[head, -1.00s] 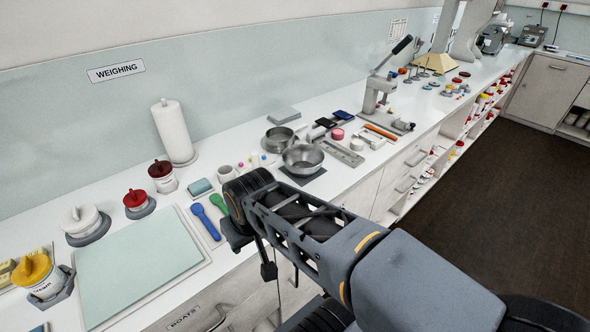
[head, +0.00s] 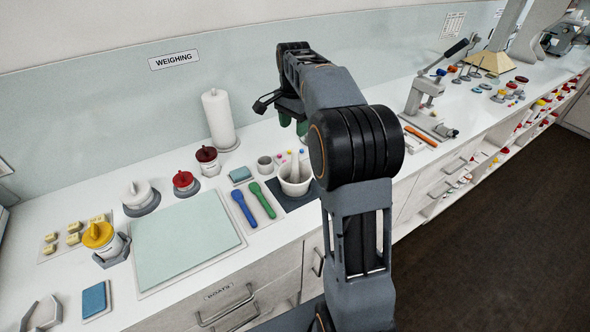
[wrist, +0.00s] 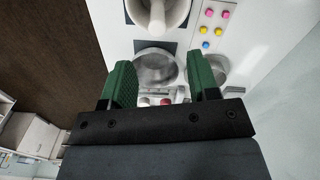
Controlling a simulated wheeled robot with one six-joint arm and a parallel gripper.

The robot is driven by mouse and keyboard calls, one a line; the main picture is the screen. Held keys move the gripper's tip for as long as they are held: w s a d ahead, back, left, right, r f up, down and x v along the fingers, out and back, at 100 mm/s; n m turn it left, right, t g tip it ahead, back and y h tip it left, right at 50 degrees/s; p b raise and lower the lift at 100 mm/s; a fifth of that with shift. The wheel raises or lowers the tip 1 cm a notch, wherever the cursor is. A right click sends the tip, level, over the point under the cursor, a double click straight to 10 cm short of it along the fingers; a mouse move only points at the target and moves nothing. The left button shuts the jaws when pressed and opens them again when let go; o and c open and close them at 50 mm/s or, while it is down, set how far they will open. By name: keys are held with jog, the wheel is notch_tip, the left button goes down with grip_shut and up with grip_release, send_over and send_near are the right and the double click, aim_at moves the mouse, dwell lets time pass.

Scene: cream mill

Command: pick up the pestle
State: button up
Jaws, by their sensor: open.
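The pestle (head: 294,166) is pale and stands upright, leaning slightly, in a white mortar (head: 296,187) on a dark mat on the bench. In the wrist view the pestle (wrist: 157,17) shows at the top edge, inside the mortar (wrist: 177,10), partly cut off. My gripper (head: 293,121) is raised above the bench, above and behind the mortar in the head view. Its green fingers are spread with nothing between them in the wrist view (wrist: 160,72). The pestle lies beyond the fingertips in that view, apart from them.
A metal bowl (wrist: 155,68) sits below the gripper. Small coloured items (wrist: 207,30) lie beside the mortar. The green mat (head: 187,240) is clear.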

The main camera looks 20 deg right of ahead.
aim_at(295, 150)
notch_tip(295, 150, down, 6)
jog(key=shift+f, duration=0.2)
jog(key=shift+s+d+f+p, duration=0.15)
jog(key=shift+f+p, duration=0.5)
jog(key=shift+f, duration=1.95)
jog(key=shift+c, duration=0.5)
jog(key=c, duration=0.9)
